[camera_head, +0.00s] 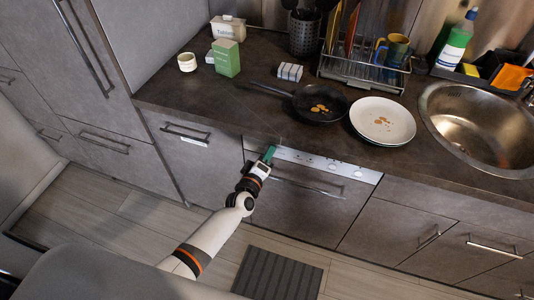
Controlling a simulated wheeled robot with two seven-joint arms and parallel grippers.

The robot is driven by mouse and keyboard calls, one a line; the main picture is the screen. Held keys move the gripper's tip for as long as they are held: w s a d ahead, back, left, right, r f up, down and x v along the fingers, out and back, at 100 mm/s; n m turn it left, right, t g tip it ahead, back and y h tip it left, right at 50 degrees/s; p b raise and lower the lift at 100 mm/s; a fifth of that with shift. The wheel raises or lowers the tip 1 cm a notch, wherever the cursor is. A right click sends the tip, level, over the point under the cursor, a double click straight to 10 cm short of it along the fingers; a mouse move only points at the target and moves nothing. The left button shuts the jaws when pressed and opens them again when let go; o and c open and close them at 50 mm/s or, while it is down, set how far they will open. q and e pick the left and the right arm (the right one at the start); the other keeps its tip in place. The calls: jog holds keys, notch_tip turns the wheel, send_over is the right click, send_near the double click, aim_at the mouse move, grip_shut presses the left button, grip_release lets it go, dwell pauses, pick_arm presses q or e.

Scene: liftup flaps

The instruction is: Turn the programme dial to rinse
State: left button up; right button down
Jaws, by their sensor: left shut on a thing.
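The dishwasher's white control panel (318,163) runs along the top of its grey front (300,205), just under the worktop edge. Small marks and round details on the panel are too small to read. My left gripper (269,153), with green fingers, is at the left end of this panel. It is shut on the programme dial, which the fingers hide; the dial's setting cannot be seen. My right gripper is not in view.
A long bar handle (305,187) crosses the dishwasher front below the panel. Above it on the worktop (180,97) stand a black pan (318,117) and a white plate (383,137) with food scraps. A sink (475,130) is at the right. A striped mat (278,275) lies on the floor.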

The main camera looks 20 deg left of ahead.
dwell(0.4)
pick_arm(q)
jog(key=o, duration=1)
jog(key=shift+s, duration=0.1)
jog(key=s, duration=0.7)
jog(key=s+a+r, duration=0.1)
jog(key=s, duration=0.3)
jog(key=shift+s+r, duration=0.1)
jog(key=shift+s, duration=0.25)
